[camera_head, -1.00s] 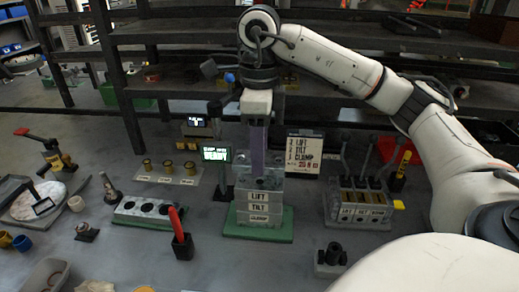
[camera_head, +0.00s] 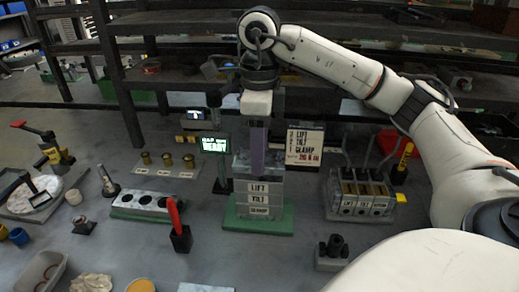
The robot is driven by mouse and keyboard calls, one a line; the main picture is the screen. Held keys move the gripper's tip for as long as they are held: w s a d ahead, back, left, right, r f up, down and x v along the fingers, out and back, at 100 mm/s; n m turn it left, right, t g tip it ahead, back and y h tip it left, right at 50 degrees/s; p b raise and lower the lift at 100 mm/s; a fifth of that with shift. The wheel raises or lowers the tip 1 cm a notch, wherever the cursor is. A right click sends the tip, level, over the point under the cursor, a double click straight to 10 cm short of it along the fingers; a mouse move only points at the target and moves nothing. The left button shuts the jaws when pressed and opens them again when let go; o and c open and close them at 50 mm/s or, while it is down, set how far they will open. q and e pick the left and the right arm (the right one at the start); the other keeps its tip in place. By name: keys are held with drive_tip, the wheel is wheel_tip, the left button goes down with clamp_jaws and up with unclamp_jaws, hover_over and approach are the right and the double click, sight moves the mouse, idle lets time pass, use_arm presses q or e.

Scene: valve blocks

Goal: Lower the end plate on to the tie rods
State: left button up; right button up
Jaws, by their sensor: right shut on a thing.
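My right gripper (camera_head: 257,160) points straight down over the valve block stack (camera_head: 259,199). It is shut on the end plate (camera_head: 243,168), a grey piece at the top of the stack, partly hidden by the fingers. The stack's blocks are labelled LIFT, TILT and CLAMP from top to bottom and stand on a green base (camera_head: 282,222). The tie rods are too small or hidden to make out. I cannot tell whether the plate touches the top block. My left gripper is not in view.
A small display (camera_head: 214,145) stands left of the stack, and a sign board (camera_head: 305,147) behind its right side. A lever valve unit (camera_head: 360,195) is at the right. A holed block (camera_head: 150,205) and a red-handled tool (camera_head: 178,225) are at the left. Shelves run behind.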

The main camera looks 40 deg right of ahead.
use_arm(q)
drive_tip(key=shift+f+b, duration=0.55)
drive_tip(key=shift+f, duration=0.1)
use_arm(e)
drive_tip(key=shift+f, duration=0.9)
drive_tip(key=o, duration=1.3)
drive_tip(key=shift+o, duration=0.2)
drive_tip(key=shift+r, duration=0.7)
use_arm(q)
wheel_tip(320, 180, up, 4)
drive_tip(key=p, duration=0.4)
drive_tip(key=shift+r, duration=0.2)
use_arm(e)
wheel_tip(320, 180, up, 9)
drive_tip(key=shift+f, duration=0.1)
